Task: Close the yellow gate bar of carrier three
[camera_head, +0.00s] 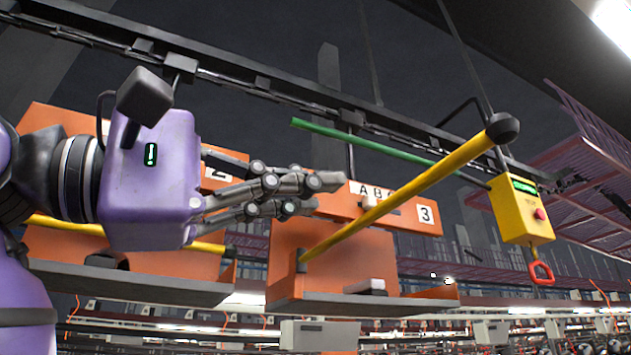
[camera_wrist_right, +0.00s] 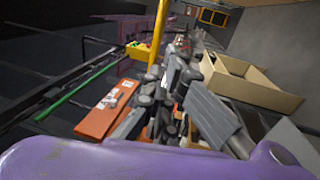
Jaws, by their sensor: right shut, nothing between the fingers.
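Carrier three (camera_head: 348,268) is orange and hangs from the overhead rail, with a "3" plate and an "A B C" label on its top beam. Its yellow gate bar (camera_head: 405,190) slants up to the right from a pivot at the carrier's lower left and ends in a black knob (camera_head: 503,128). The bar is raised, not level. My right gripper (camera_head: 318,195) is shut and empty, left of the bar and in front of the carrier's top left end. In the right wrist view, the bar (camera_wrist_right: 159,45) shows beyond the fingers (camera_wrist_right: 180,65). My left gripper is out of view.
A neighbouring orange carrier (camera_head: 60,258), partly behind my arm, has a low yellow bar. A green bar (camera_head: 370,145) runs behind the raised bar. A yellow control box (camera_head: 524,215) with a red button hangs right. An open tan box (camera_wrist_right: 250,82) shows in the wrist view.

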